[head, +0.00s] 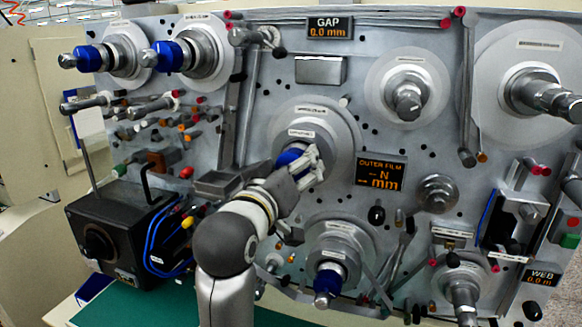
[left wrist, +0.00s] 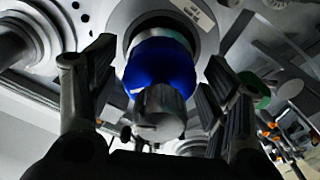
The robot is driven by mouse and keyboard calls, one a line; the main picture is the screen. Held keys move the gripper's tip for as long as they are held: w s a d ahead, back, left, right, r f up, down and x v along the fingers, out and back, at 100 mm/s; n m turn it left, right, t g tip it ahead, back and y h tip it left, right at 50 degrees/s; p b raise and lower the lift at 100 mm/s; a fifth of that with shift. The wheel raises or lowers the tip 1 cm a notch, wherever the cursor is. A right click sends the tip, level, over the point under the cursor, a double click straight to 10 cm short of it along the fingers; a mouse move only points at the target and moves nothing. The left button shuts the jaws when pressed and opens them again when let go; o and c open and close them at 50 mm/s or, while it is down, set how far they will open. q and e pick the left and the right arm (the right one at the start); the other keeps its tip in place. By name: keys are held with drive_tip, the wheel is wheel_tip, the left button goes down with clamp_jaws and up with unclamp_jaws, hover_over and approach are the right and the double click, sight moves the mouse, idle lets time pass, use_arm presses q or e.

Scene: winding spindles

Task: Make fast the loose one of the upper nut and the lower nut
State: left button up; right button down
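The upper nut (head: 290,157) is a blue collar on the middle spindle, partly hidden behind my left gripper (head: 312,164). In the left wrist view the same blue nut (left wrist: 160,66) sits around its spindle, whose grey end (left wrist: 160,112) points at the camera. My left gripper's fingers (left wrist: 155,95) stand on either side of it, with gaps on both sides, so the gripper is open. The lower nut (head: 327,281) is a blue collar on the spindle below, with nothing on it. Whether either nut is loose cannot be told. My right gripper is not in view.
Two more blue-collared spindles (head: 88,58) stand at the upper left. A black box (head: 120,235) with blue cables is at the lower left. Display screens (head: 381,173), rollers and posts stick out of the grey panel (head: 330,95) around the nuts.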

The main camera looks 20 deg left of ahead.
use_arm(q)
drive_tip(key=c, duration=0.9)
drive_tip(key=shift+o, duration=0.2)
drive_tip(key=shift+m, duration=0.3)
drive_tip(key=m, duration=1.2)
drive_tip(key=shift+m, duration=1.7)
